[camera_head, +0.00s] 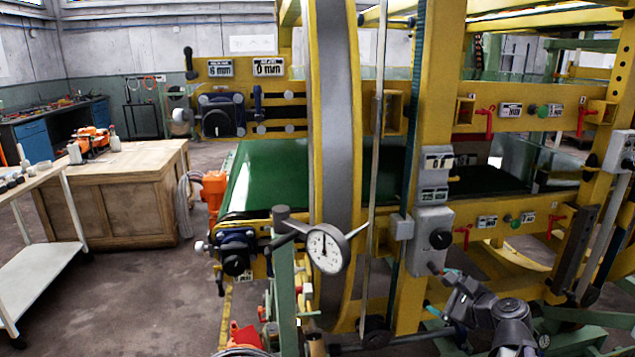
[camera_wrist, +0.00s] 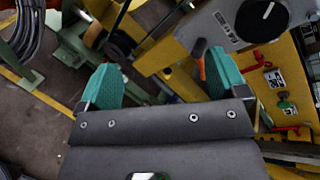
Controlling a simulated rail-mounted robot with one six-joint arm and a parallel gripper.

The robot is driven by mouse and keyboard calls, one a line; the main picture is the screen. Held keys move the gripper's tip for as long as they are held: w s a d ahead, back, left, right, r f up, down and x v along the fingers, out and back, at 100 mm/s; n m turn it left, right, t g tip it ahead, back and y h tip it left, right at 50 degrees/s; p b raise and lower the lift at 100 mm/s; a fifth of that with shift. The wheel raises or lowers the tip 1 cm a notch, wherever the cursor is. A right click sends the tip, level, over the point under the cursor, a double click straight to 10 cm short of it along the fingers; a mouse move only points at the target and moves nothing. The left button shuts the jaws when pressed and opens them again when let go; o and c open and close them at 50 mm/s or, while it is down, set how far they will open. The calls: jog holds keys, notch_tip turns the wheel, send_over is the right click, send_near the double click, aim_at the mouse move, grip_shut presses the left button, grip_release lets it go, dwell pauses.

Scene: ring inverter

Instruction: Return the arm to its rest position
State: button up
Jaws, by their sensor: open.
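My gripper (camera_wrist: 164,80) shows in the wrist view with its two teal fingertips spread wide apart and nothing between them. In the head view my dark grey arm (camera_head: 510,318) reaches in from the lower right. Its gripper end (camera_head: 448,277) is beside the lower part of a grey control box (camera_head: 433,240) on the yellow upright. I cannot tell from the head view whether it touches the box. The box's black knob also shows in the wrist view (camera_wrist: 262,20), above and right of the fingertips.
The yellow ring machine (camera_head: 335,120) with its green belt (camera_head: 268,175) fills the centre and right. A dial gauge (camera_head: 325,249) stands in front. Red handles (camera_head: 462,235) stick out near my arm. A wooden crate (camera_head: 115,190) and white cart (camera_head: 35,280) stand left, with open floor between.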

jog(key=s+a+n+g+h+p, duration=0.2)
jog(key=s+a+n+g+p, duration=0.3)
jog(key=a+n, duration=0.3)
jog(key=s+a+n+g+h+p, duration=0.3)
jog(key=s+a+n+g+p, duration=0.2)
jog(key=n, duration=0.9)
jog(key=s+a+g, duration=0.3)
jog(key=shift+a+f, duration=0.3)
dwell(2.3)
